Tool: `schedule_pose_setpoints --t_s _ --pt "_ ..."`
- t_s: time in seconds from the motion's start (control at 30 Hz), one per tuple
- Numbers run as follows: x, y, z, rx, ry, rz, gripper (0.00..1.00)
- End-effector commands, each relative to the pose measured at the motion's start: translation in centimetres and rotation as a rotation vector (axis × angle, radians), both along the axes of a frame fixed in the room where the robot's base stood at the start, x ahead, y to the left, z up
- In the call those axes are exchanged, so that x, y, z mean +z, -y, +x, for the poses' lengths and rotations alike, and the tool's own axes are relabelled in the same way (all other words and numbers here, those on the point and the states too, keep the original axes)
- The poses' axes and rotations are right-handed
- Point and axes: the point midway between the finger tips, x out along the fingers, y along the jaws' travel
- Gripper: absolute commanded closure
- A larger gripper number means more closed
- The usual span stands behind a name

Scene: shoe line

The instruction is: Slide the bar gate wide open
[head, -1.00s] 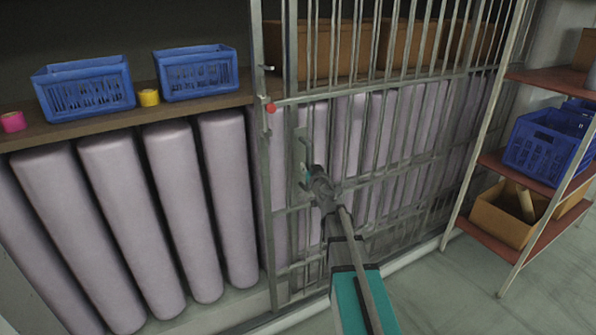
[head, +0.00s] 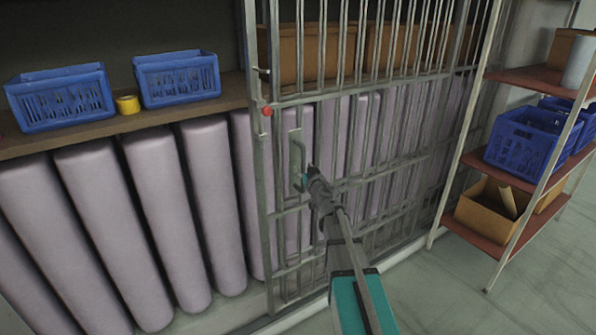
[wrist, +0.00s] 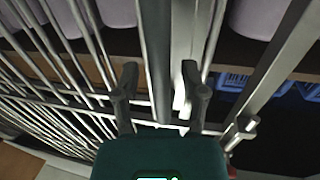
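The bar gate (head: 262,190) is a grey metal frame with upright bars, standing in front of a shelf unit. A grey upright pull handle (head: 298,158) sits on its left part, and a red knob (head: 266,111) is on its left edge. My gripper (head: 309,178) is at this handle, partly hiding its lower part. In the wrist view my gripper (wrist: 160,75) has its two fingers apart, with the upright handle bar (wrist: 156,50) between them. Gaps show beside the bar, though contact with one finger is hard to tell.
Left of the gate are blue baskets (head: 60,97) and a yellow roll (head: 127,104) on a shelf (head: 70,135), above tall pale rolls (head: 100,235). Brown boxes (head: 330,50) stand behind the bars. A rack with red shelves (head: 530,75) stands right; floor (head: 430,295) before it is clear.

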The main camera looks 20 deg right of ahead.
Motion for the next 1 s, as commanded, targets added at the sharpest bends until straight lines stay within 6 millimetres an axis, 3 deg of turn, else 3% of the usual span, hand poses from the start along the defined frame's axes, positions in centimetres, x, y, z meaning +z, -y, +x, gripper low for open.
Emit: schedule_pose_setpoints --t_s 0.33,0.53,0.77,1.0 --pt "0.0 -0.3 0.1 0.005 0.000 0.001 0.41" --pt "0.0 -0.3 -0.8 0.006 0.000 0.001 0.41" --pt "0.0 -0.2 -3.7 0.006 0.000 0.001 0.41" --pt "0.0 0.2 -7.7 0.005 0.000 0.001 0.41"
